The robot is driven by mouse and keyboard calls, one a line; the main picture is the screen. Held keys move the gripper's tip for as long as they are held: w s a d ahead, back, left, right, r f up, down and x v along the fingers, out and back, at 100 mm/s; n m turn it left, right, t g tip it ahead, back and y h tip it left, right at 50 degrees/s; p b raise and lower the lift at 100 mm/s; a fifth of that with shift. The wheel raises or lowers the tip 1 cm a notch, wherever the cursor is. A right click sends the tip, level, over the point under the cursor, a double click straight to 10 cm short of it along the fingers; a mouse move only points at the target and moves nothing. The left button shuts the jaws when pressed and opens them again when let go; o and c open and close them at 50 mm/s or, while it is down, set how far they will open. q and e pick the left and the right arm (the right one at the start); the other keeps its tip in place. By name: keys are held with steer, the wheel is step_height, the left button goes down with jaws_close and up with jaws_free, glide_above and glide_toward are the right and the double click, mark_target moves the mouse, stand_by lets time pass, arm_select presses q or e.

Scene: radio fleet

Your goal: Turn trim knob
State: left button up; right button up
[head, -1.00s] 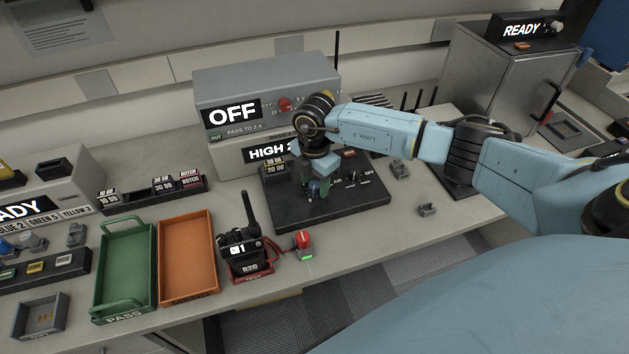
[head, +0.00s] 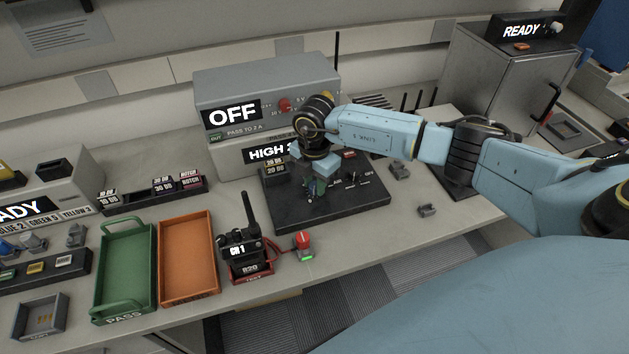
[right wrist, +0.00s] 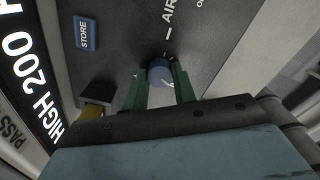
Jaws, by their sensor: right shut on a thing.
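The trim knob is a small blue-grey round knob (right wrist: 160,73) with a pale mark, on a dark panel in the right wrist view. My right gripper (right wrist: 160,90) has its two green fingers on either side of the knob, shut on it. In the head view my right gripper (head: 317,188) points down over the dark panel (head: 290,214), and its wrist and fingers hide the knob. My left gripper is not in view.
A display reading HIGH (head: 264,152) stands behind the panel, with a grey box reading OFF (head: 233,115) above. A radio (head: 243,245), an orange tray (head: 188,285) and a green tray (head: 103,290) stand to the left. A blue STORE button (right wrist: 85,33) is near the knob.

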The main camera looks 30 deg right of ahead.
mark_target(315, 185)
steer(key=n, duration=0.5)
steer(key=shift+n, duration=0.4)
steer(key=n+b, duration=0.1)
steer(key=n, duration=0.4)
steer(key=shift+n, duration=0.3)
steer(key=o, duration=1)
step_height(315, 185, up, 14)
steer(key=shift+f+p, duration=0.25)
steer(key=shift+p, duration=0.05)
steer(key=shift+f, duration=0.1)
